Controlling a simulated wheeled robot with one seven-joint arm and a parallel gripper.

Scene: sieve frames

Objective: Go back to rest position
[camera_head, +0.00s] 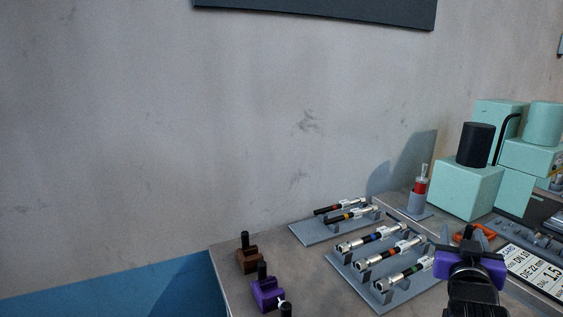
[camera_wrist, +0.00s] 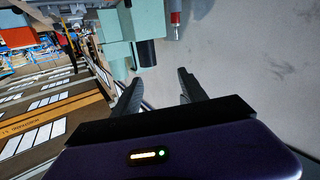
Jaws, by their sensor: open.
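My gripper (camera_head: 476,238) is at the lower right of the head view, above the right part of the bench. It has a purple body and dark fingers. In the wrist view the two dark fingers of my gripper (camera_wrist: 160,88) stand apart with nothing between them. No held object shows. The wrist view looks sideways past the fingers towards the grey wall and the mint-green machine.
Grey racks (camera_head: 381,303) hold several silver tools. Purple (camera_head: 266,292) and brown (camera_head: 247,259) blocks stand at the bench's left. A mint-green machine (camera_head: 466,188), a red-and-grey bottle (camera_head: 420,187) and a label board (camera_head: 535,270) are at the right. The wall (camera_head: 130,130) closes the back.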

